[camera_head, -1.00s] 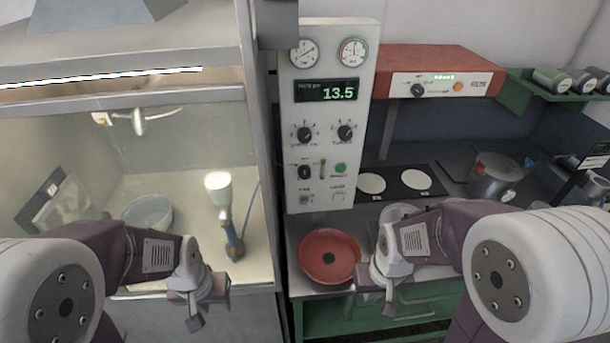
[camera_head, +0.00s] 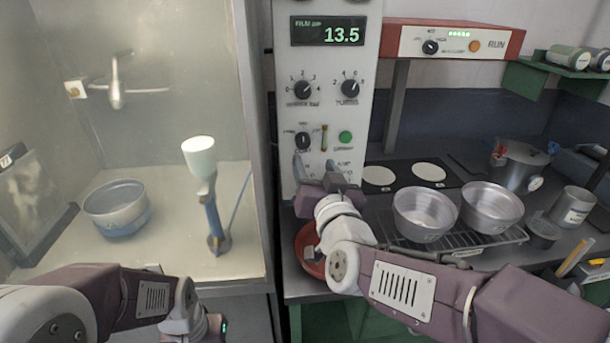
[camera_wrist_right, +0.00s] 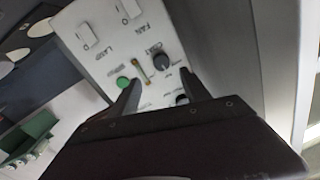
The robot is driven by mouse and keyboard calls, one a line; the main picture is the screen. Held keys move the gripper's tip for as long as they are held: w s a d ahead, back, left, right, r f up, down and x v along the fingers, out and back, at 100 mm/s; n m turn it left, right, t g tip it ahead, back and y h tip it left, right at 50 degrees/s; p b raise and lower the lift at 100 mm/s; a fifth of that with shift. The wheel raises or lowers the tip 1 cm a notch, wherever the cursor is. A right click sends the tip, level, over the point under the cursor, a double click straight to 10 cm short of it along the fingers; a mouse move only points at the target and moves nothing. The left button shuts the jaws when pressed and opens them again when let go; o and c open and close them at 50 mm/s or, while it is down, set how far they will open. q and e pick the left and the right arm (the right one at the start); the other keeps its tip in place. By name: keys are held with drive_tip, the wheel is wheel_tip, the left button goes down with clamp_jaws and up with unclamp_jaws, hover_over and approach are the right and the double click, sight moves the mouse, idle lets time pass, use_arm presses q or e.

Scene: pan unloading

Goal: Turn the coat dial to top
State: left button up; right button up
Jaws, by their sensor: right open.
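The coat dial (camera_head: 303,140) is a small black knob on the lower left of the white control panel (camera_head: 362,70). Its pointer is too small to read surely. In the right wrist view the dial (camera_wrist_right: 161,61) shows beside its COAT label, just beyond the space between my fingers. My right gripper (camera_head: 315,166) is open and empty, just below the dial in the head view, its fingers toward the panel. Both fingers of this gripper (camera_wrist_right: 160,80) show in the right wrist view, apart from the dial. My left gripper (camera_head: 205,328) is low and cut off by the frame edge.
A brass lever (camera_head: 324,138) and green button (camera_head: 345,137) sit right of the dial. Two larger dials (camera_head: 303,90) (camera_head: 349,89) are above. My right arm partly covers a red bowl (camera_head: 307,237). Metal pans (camera_head: 425,213) stand on a rack at right.

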sight(304, 144)
drive_tip(key=w, duration=0.3)
drive_tip(key=w+a, duration=0.1)
drive_tip(key=w, duration=0.5)
drive_tip(key=shift+a, duration=0.15)
clamp_jaws()
drive_tip(key=shift+f, duration=0.1)
